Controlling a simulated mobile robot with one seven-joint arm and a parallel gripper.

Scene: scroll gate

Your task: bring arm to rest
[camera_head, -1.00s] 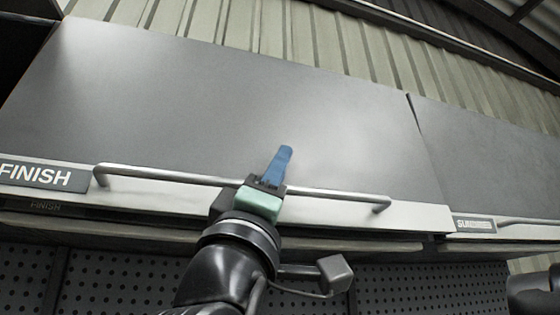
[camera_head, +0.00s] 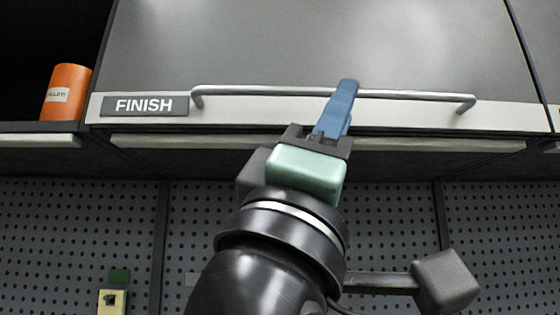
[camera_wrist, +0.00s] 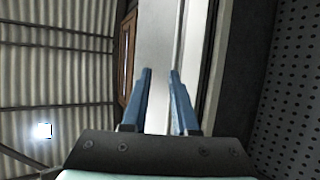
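My gripper (camera_head: 347,88) is raised in front of the grey FINISH cabinet door (camera_head: 300,40). Its blue fingers overlap the long metal handle (camera_head: 420,97) in the head view, right of the handle's middle. In the wrist view, the two blue fingers of my gripper (camera_wrist: 160,75) stand apart with a clear gap. A pale strip shows behind the gap and no held thing is visible. I cannot tell whether the fingers touch the handle.
The FINISH label (camera_head: 144,105) is left of the handle. An orange can (camera_head: 66,92) stands in an open bay at the left. Dark pegboard (camera_head: 390,225) spans below the cabinets. A small yellowish item (camera_head: 112,301) is at the lower left.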

